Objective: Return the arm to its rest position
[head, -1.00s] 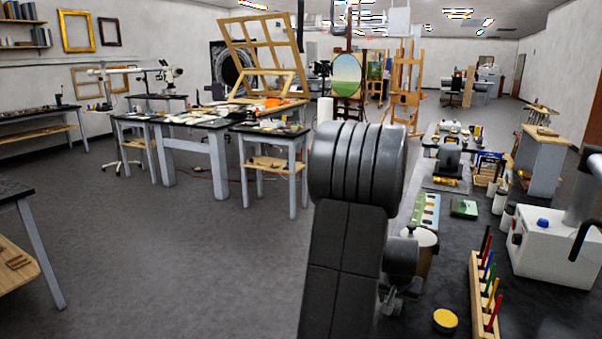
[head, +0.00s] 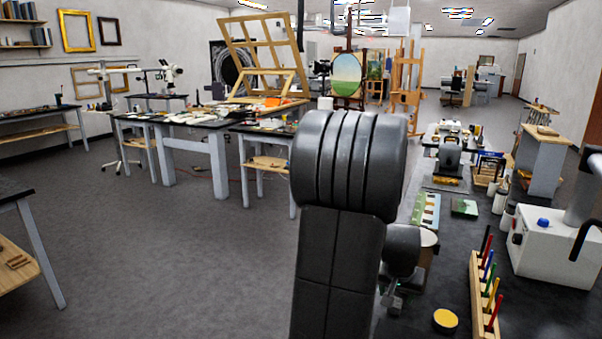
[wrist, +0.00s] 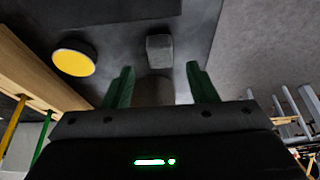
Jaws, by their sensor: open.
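My arm stands folded in the middle of the head view, its dark links rising in front of the dark worktop. My gripper shows in the wrist view (wrist: 161,88), with its two green fingers spread apart and nothing between them. Beyond the fingers lie the dark worktop (wrist: 115,28) and a small grey block-like shape (wrist: 160,48). In the head view, most of the gripper is hidden behind or below my arm links.
The worktop holds a yellow-topped round tin (head: 445,320), a wooden rack (head: 476,290) with coloured sticks, and a white box-shaped device (head: 555,247). A green-and-white tray (head: 426,212) lies farther back. Open floor (head: 170,260) stretches to the left.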

